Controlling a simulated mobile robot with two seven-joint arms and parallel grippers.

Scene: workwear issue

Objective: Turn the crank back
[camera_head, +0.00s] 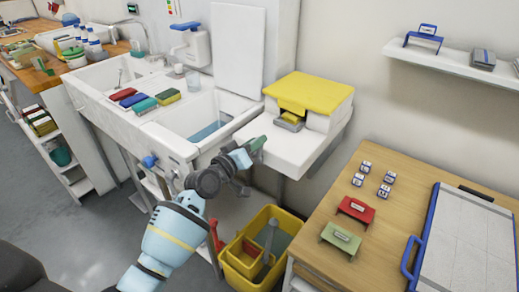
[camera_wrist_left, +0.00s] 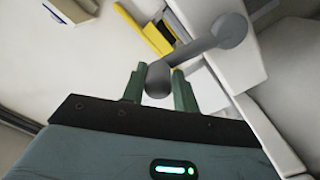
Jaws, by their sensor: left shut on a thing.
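The grey crank shows in the left wrist view, with a round hub at the upper right and a straight arm (camera_wrist_left: 205,46) running down left to a rounded handle (camera_wrist_left: 159,80). My left gripper (camera_wrist_left: 158,88) has its two green fingers on either side of this handle and is shut on it. In the head view my left gripper (camera_head: 256,144) is in front of the white shelf beside the sink. The crank cannot be made out there; my gripper and wrist probably cover it. My right gripper is not in view.
A yellow-lidded white box (camera_head: 308,93) stands on the white shelf (camera_head: 285,150). A yellow bucket (camera_head: 238,262) stands below my left arm. The sink (camera_head: 208,118) is to the left. A wooden table (camera_head: 325,212) with small stands and a blue-edged board is at the right.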

